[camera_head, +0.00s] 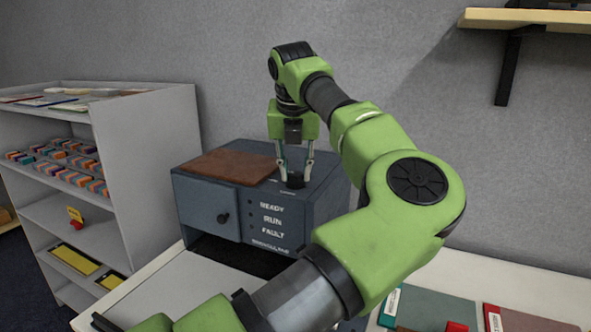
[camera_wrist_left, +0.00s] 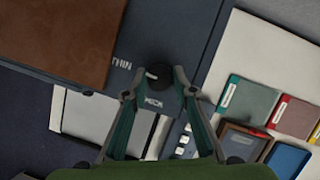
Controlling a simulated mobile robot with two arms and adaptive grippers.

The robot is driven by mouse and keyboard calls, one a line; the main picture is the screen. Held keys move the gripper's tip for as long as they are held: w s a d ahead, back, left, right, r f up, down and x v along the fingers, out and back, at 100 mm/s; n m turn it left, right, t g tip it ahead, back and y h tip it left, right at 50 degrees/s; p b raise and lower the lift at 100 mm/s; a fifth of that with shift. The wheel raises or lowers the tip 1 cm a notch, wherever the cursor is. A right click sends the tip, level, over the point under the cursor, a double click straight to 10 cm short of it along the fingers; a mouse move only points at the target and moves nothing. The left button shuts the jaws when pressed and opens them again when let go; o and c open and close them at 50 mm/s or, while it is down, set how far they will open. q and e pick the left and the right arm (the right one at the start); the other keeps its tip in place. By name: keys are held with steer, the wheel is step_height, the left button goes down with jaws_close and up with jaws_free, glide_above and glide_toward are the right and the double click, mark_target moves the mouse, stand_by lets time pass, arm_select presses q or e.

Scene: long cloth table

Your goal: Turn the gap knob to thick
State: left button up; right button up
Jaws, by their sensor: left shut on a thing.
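The gap knob (camera_head: 295,181) is a small black round knob on top of the dark blue-grey machine (camera_head: 245,215). In the left wrist view the knob (camera_wrist_left: 159,75) has a short white mark on its left side, towards the label THIN (camera_wrist_left: 122,64). A second label (camera_wrist_left: 153,103), which appears to read THICK, lies below the knob. My left gripper (camera_head: 295,177) points down from above, its fingers at either side of the knob and shut on it. In the wrist view the fingertips (camera_wrist_left: 158,85) partly frame the knob. My right gripper is not in view.
A brown leather-like piece (camera_head: 232,167) lies on the machine's top, left of the knob. A grey shelf unit (camera_head: 150,130) with small coloured blocks stands at left. Coloured book covers (camera_head: 430,305) lie on the table at right. A wall shelf (camera_head: 525,17) is high at right.

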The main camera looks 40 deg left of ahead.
arm_select(q)
steer(key=shift+n, duration=0.3)
steer(key=n+p, duration=0.1)
steer(key=n+g+p, duration=0.1)
steer(key=n, duration=0.1)
steer(key=shift+w+r+n+g+y, duration=0.1)
steer(key=shift+n+g+y, duration=0.2)
steer(key=shift+y, duration=0.1)
steer(key=n+g+p, duration=0.1)
steer(key=n+p, duration=0.1)
steer(key=n, duration=0.1)
steer(key=shift+d+r+n+y+p, duration=0.1)
steer(key=shift+r+n+y+p, duration=0.05)
steer(key=shift+n+y+p, duration=0.2)
steer(key=n+g+p, duration=0.1)
steer(key=n+p, duration=0.1)
steer(key=n+g+p, duration=0.1)
steer(key=n, duration=0.1)
steer(key=n+p, duration=0.2)
steer(key=shift+w+g+p, duration=0.25)
steer(key=shift+g+p, duration=0.1)
steer(key=shift+g, duration=0.05)
steer(key=n+g+h+p, duration=0.1)
steer(key=n+p, duration=0.1)
steer(key=n, duration=0.1)
steer(key=shift+n+p, duration=0.25)
steer(key=shift+p, duration=0.1)
steer(key=shift+f, duration=0.2)
steer(key=shift+f+n, duration=0.1)
steer(key=shift+n, duration=0.3)
